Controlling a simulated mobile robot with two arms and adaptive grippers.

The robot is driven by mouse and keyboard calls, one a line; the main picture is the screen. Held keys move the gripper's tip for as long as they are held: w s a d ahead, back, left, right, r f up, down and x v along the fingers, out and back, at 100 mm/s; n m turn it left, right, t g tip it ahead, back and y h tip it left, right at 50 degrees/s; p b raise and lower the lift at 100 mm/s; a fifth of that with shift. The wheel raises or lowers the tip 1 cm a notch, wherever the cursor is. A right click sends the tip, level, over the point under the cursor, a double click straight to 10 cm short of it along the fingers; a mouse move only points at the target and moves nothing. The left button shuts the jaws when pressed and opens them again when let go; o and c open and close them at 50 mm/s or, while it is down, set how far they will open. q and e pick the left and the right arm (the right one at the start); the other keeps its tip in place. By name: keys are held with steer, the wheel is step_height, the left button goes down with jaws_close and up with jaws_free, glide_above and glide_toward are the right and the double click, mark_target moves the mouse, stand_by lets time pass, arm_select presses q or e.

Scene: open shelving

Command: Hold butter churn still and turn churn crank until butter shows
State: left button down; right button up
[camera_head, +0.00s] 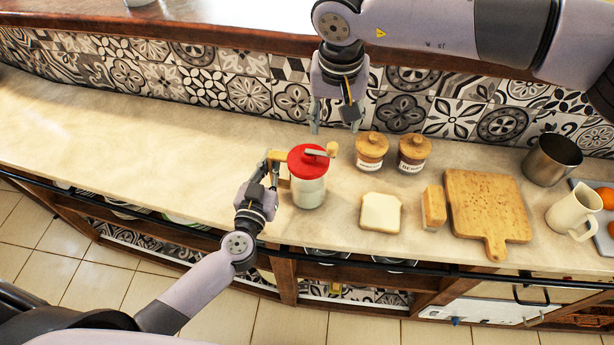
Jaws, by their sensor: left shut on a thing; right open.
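The butter churn (309,192) stands upright on the counter near its front edge, a clear jar with pale contents and a red lid. Its crank (321,153) lies across the top of the lid, with a wooden knob (332,149) at the right end. My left gripper (279,170) reaches in from the left and is shut on the churn's left side, near the lid. My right gripper (333,124) hangs from above, behind the churn and above the crank, with its fingers open and empty.
Two lidded jars (371,151) (413,153) stand right of the churn. Further right are a bread slice (380,213), a small block (434,208), a cutting board (488,205), a metal cup (551,160) and a white pitcher (574,212). The counter (130,150) is clear on the left.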

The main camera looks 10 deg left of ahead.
mark_target(334, 148)
steer(key=x, duration=0.2)
steer(key=s+x, duration=0.1)
steer(key=x, duration=0.4)
steer(key=shift+s+f, duration=0.25)
steer(key=shift+f, duration=0.15)
steer(key=shift+c, duration=0.2)
steer(key=shift+s+d+f, duration=0.1)
steer(key=shift+s+d, duration=0.05)
steer(key=shift+d, duration=0.05)
jaws_close()
